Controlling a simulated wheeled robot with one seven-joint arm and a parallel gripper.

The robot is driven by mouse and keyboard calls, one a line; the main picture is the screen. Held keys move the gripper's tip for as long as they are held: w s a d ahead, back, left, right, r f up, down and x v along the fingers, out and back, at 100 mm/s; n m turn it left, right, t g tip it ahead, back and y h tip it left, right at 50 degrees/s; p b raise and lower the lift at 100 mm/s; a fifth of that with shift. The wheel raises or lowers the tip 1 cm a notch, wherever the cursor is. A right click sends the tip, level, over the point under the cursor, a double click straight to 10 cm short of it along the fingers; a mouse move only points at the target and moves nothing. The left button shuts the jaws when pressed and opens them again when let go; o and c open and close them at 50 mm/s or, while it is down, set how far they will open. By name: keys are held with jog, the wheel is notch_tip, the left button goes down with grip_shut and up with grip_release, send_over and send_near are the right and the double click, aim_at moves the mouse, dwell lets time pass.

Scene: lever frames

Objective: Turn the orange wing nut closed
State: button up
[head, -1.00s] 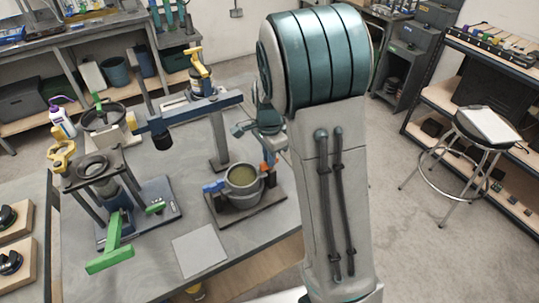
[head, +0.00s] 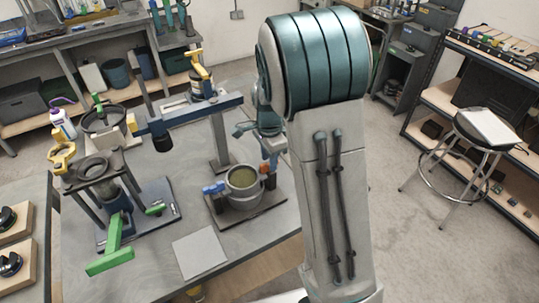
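The orange wing nut (head: 264,168) shows as a small orange patch at the right rim of a grey round pot (head: 243,187), which stands on a dark base plate on the workbench. My gripper (head: 270,146) hangs just above and beside the orange part, pointing down. My own arm covers much of it, and its fingertips are too small and hidden to show whether they are apart or touch the nut. A blue wing nut (head: 213,187) sits on the pot's left side.
A blue beam (head: 196,111) on a post spans the bench behind the pot. A green-handled press-like fixture (head: 110,248) stands at the left. A pale square plate (head: 199,252) lies in front of the pot. A stool (head: 485,135) stands on the floor at the right.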

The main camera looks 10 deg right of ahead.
notch_tip(320, 180, up, 14)
jog(key=b, duration=0.1)
dwell(0.4)
jog(key=shift+s, duration=0.15)
jog(key=s+f+n+t, duration=0.2)
jog(key=s+n+t, duration=0.1)
jog(key=s+n, duration=1.2)
jog(key=s, duration=0.6)
jog(key=shift+s, duration=0.15)
